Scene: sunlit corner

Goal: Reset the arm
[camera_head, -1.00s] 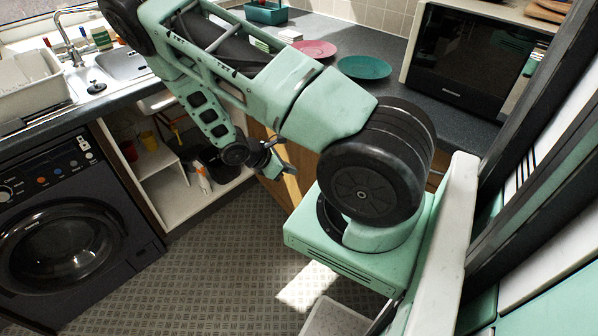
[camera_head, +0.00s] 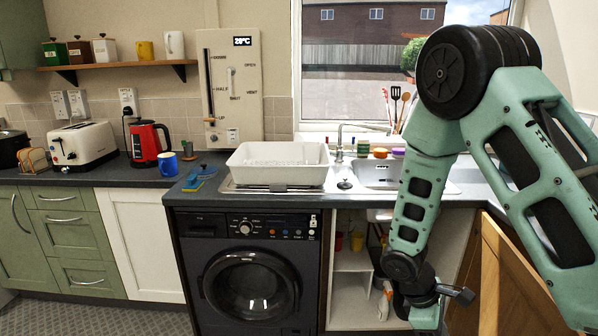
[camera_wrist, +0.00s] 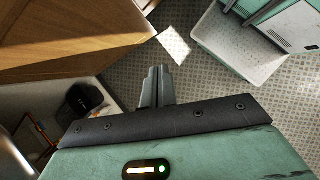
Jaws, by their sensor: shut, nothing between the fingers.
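My gripper (camera_wrist: 157,87) shows in the wrist view with its two grey fingers together and nothing between them. It points down over the patterned floor (camera_wrist: 200,90). In the head view my green arm comes in from the right, bends at a large black joint and hangs down in front of the open cupboard (camera_head: 352,290) under the sink. The wrist is low, near the cupboard opening. The fingertips are hard to make out in that view.
A black washing machine (camera_head: 249,275) stands left of the cupboard. A brown wooden door (camera_head: 492,275) stands open on the right and shows close by in the wrist view (camera_wrist: 65,35). The counter holds a white dish rack (camera_head: 278,165), a red kettle (camera_head: 148,142) and a toaster (camera_head: 82,146).

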